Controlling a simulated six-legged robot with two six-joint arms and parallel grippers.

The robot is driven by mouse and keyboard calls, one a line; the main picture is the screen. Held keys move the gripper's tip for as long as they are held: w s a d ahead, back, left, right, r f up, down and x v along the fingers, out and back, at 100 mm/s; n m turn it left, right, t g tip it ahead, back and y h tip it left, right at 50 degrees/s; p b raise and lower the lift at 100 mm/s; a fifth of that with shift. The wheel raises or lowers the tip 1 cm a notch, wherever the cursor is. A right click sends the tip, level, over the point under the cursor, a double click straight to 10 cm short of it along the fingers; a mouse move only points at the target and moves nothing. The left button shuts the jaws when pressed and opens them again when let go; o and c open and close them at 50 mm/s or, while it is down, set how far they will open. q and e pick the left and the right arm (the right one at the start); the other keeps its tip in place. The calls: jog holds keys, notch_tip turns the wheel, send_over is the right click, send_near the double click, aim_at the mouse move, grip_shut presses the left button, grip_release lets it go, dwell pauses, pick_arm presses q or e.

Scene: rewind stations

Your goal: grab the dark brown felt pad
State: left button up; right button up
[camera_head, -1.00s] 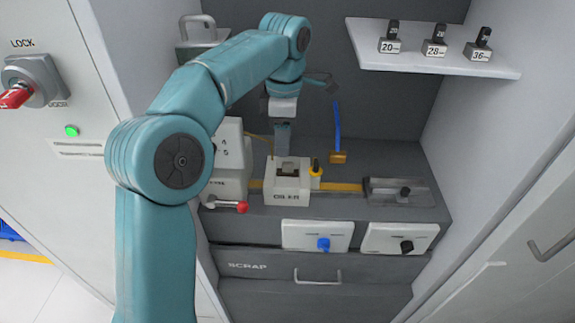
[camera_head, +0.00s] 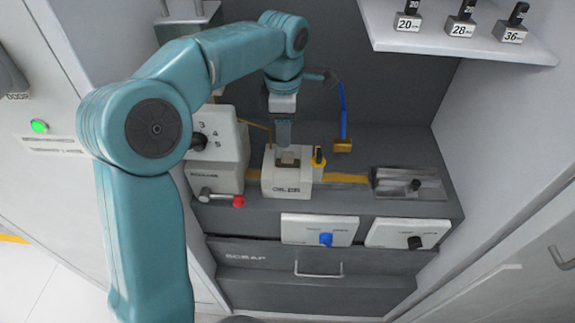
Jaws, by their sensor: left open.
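The dark brown felt pad (camera_head: 288,162) sits in the top opening of a white box labelled as an oiler (camera_head: 287,189), in the middle of the bench. It is small and partly hidden by the box walls and my gripper. My left gripper (camera_head: 283,143) points straight down over the box, its fingertips just above or at the pad. It is open; whether its fingers touch the pad I cannot tell. My right gripper is not in view.
A yellow-and-black item (camera_head: 318,160) stands at the box's right edge. A numbered white unit (camera_head: 220,150) with a red-knobbed lever (camera_head: 238,201) is close on the left. A blue strip (camera_head: 343,108) hangs behind. A grey metal fixture (camera_head: 409,184) lies right.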

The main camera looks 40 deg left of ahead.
aim_at(288, 153)
pick_arm(q)
jog(key=shift+s+d+f, duration=0.1)
jog(key=shift+f, duration=0.75)
jog(key=shift+s+d+f, duration=0.2)
jog(key=shift+s+f, duration=0.05)
jog(key=shift+f, duration=0.15)
jog(key=f, duration=0.3)
jog(key=w+f, duration=0.1)
jog(key=f, duration=0.1)
jog(key=shift+d, duration=0.15)
jog(key=shift+s+f, duration=0.1)
jog(key=shift+f, duration=0.1)
grip_shut()
